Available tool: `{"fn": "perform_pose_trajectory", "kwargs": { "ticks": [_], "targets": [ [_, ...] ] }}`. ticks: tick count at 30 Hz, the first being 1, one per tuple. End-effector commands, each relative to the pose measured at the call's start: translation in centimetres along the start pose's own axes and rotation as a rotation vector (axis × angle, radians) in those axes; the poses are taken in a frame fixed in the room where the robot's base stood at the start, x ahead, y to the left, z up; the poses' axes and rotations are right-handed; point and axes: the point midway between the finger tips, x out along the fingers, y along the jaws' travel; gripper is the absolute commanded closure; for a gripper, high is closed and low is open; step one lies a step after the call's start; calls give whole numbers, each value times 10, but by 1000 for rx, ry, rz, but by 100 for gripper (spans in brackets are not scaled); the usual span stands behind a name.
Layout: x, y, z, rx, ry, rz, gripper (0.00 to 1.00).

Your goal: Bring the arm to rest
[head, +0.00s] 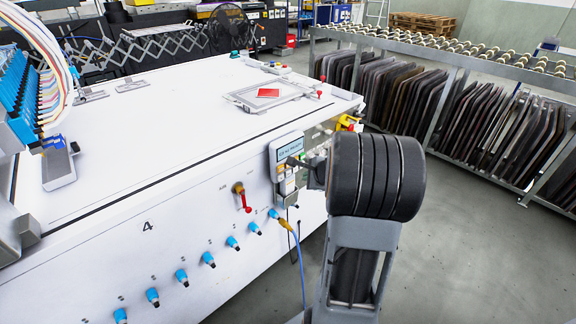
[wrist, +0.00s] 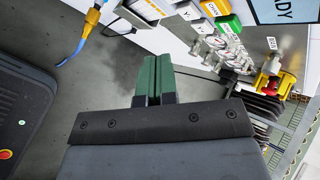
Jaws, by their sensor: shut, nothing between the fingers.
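My gripper (wrist: 153,72) shows in the wrist view with its two green fingers side by side, shut and empty. It hangs in front of the machine's panel, with grey floor beyond the fingertips. In the head view my arm stands at the right front of the white machine (head: 190,120). Its dark rounded link hides part of the panel, and the fingers cannot be made out clearly there. The control display (head: 287,150) is on the machine's front, left of my arm; part of a display (wrist: 285,8) reading "DY" shows in the wrist view.
A yellow-red switch (wrist: 277,82) and metal fittings (wrist: 222,48) are close to the gripper. A blue cable (wrist: 77,47) hangs from a yellow connector. A red lever (head: 243,197) projects from the machine. A rack of dark panels (head: 490,130) stands right; floor between is clear.

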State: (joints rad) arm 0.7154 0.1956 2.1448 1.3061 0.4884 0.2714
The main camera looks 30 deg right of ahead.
Motion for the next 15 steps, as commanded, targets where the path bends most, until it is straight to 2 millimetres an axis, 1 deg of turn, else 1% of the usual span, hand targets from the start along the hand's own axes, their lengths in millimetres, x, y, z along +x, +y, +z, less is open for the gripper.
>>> {"fn": "perform_pose_trajectory", "kwargs": {
  "ticks": [8, 10, 11, 13, 14, 15],
  "targets": [
    [0, 0, 0, -5, -1, 0, 100],
    [0, 3, 3, -48, -18, 17, 100],
    [0, 8, 4, -78, -27, 34, 100],
    [0, 26, 8, -175, -55, 103, 100],
    [-2, 35, 10, -232, -68, 136, 100],
    [-12, 45, 18, -330, -93, 184, 100]
  ]
}}
